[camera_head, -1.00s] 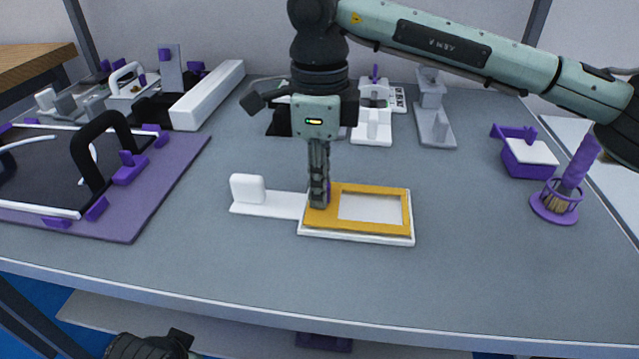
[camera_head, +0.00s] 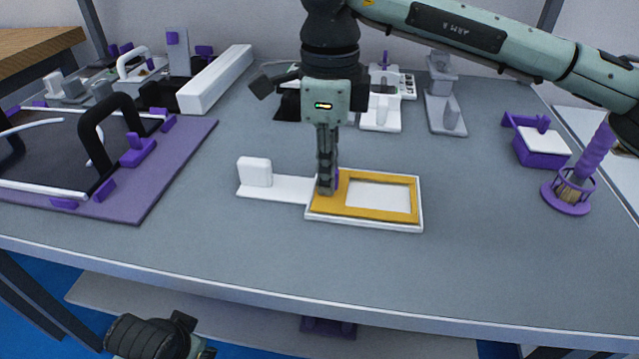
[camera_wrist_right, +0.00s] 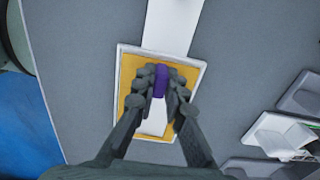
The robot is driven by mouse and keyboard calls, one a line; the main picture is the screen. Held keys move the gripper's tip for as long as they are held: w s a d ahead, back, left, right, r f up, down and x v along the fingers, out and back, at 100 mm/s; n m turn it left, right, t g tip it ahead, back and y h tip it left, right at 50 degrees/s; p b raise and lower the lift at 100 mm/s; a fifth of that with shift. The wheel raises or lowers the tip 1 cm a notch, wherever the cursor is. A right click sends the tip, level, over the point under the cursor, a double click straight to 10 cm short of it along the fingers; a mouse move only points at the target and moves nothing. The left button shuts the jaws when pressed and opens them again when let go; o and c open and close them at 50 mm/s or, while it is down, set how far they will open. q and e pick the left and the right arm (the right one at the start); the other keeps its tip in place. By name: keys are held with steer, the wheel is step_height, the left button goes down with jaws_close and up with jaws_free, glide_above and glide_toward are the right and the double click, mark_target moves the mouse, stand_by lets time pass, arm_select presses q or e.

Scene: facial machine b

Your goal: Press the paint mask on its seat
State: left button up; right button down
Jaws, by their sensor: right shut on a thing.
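The paint mask (camera_head: 408,198) is a flat yellow-orange frame with a rectangular opening. It lies flat in the white rimmed seat (camera_head: 363,225), whose rim shows around it. My right gripper (camera_head: 327,188) points down at the mask's left side and is shut on its purple grip. In the right wrist view, the fingers (camera_wrist_right: 161,88) close around the purple grip (camera_wrist_right: 161,78), with the yellow mask (camera_wrist_right: 186,75) beneath. Any small gap between mask and seat is too fine to tell. A dark part of my left arm shows at the bottom left; its fingers are not clear.
A white arm with an upright block (camera_head: 254,172) extends left from the seat. A purple board with black handle (camera_head: 105,125) is at left. A purple brush in its holder (camera_head: 568,195) and a purple box (camera_head: 543,148) are at right. The table in front is clear.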

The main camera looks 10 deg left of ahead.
steer(key=shift+f+b, duration=0.4)
steer(key=shift+b, duration=0.2)
stand_by(2.1)
steer(key=c, duration=1.5)
jaws_free()
steer(key=shift+r, duration=0.1)
steer(key=shift+r+p, duration=2.05)
steer(key=shift+r, duration=1.95)
